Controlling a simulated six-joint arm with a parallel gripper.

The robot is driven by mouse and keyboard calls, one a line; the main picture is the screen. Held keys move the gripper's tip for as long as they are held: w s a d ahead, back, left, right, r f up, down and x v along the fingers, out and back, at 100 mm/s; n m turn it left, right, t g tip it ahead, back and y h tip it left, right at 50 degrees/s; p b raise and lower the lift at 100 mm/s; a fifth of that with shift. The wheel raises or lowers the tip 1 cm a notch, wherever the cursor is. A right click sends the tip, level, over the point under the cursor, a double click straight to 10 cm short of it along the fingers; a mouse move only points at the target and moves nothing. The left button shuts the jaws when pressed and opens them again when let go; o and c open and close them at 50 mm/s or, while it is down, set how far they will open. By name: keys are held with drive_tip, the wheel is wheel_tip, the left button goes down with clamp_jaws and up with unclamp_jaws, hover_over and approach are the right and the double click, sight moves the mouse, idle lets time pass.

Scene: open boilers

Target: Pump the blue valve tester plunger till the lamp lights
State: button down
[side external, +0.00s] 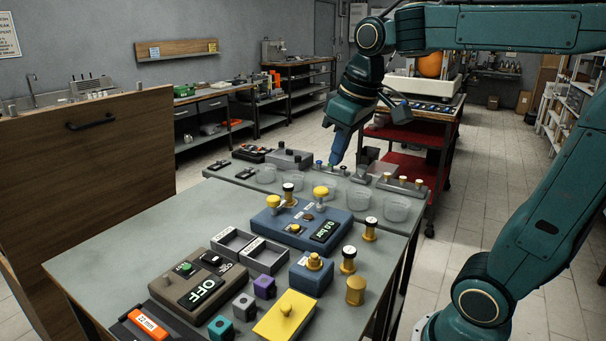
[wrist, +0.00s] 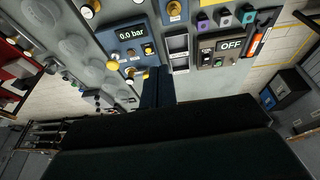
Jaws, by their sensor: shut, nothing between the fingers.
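The blue valve tester (side external: 277,228) sits on the grey table, its display (side external: 325,230) reading 0.0 bar. It also shows in the wrist view (wrist: 143,20). Yellow-topped knobs stand along its far edge, one at the left (side external: 273,203) and one at the right (side external: 320,192), with a black-and-gold fitting (side external: 288,190) between them. I cannot tell which is the plunger. A small amber piece (side external: 295,228) and a dull brown disc (side external: 308,217) sit on its top; no lamp looks clearly lit. My gripper (side external: 334,161) is shut and empty, above and beyond the tester; its fingers (wrist: 158,86) show in the wrist view.
A brown-grey box (side external: 165,290) reading OFF, two grey trays (side external: 264,256) and a small blue block with a brass fitting (side external: 311,278) stand nearer. Loose brass-and-black fittings (side external: 348,260) stand at the right. Clear cups (side external: 331,197) line the far side. The table's left part is bare.

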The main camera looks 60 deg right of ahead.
drive_tip(key=w+d+g, duration=0.2)
drive_tip(key=w+d, duration=0.6)
drive_tip(key=g, duration=0.1)
hover_over(321, 189)
wheel_tip(321, 189, down, 3)
drive_tip(key=shift+r+y, duration=0.1)
drive_tip(key=shift+y, duration=0.3)
drive_tip(key=shift+f, duration=0.2)
wheel_tip(321, 189, down, 14)
drive_tip(key=shift+r, duration=0.15)
idle(0.5)
drive_tip(key=shift+f, duration=1.5)
wheel_tip(321, 189, up, 14)
drive_tip(key=shift+r, duration=0.25)
